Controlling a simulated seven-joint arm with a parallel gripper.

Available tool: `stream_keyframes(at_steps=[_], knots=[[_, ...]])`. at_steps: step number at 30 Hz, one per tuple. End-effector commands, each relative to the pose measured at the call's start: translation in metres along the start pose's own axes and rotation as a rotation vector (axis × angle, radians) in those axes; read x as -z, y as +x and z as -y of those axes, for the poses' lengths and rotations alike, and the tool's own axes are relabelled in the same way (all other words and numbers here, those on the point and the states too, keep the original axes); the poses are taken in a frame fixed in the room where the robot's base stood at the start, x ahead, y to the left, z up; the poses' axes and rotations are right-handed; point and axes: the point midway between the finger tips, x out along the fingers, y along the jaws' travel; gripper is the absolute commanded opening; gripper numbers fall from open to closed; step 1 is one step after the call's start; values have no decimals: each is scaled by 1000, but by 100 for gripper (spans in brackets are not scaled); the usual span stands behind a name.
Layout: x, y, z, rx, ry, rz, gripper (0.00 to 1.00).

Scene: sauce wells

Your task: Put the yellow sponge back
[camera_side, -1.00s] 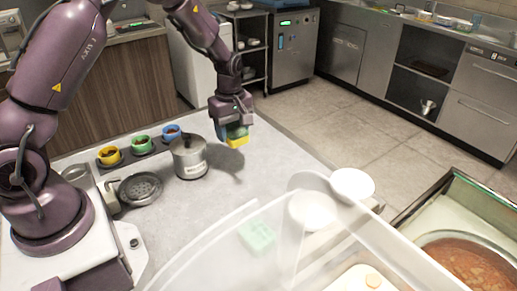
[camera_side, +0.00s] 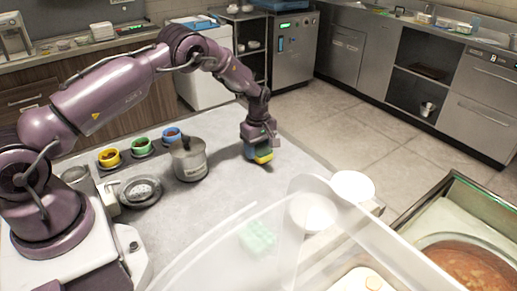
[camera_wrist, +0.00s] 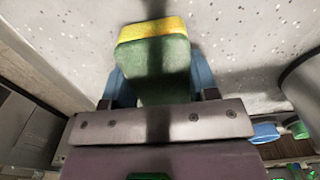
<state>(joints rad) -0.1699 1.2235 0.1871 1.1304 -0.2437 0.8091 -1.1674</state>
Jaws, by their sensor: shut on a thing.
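The sponge is yellow on one face with a thicker green layer. In the side view the sponge (camera_side: 264,157) hangs from my gripper (camera_side: 257,150), just above or at the far right part of the grey counter. In the wrist view the sponge (camera_wrist: 155,50) fills the top centre, held by its green part between the blue fingers of my gripper (camera_wrist: 160,85). I cannot tell from the side view whether its lower edge touches the counter.
A lidded steel pot (camera_side: 188,160) stands left of my gripper. A round drain-like dish (camera_side: 141,190) lies nearer. A clear guard (camera_side: 285,235) stands in front.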

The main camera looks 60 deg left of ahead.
Motion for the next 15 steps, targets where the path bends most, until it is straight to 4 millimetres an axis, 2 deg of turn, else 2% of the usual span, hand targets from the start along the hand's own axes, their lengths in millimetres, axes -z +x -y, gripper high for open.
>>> stream_keyframes(at_steps=[11,12,15], knots=[[0,6,0,0,0,1,32],[0,7,0,-1,0,1,56],[0,6,0,-1,0,0,79]])
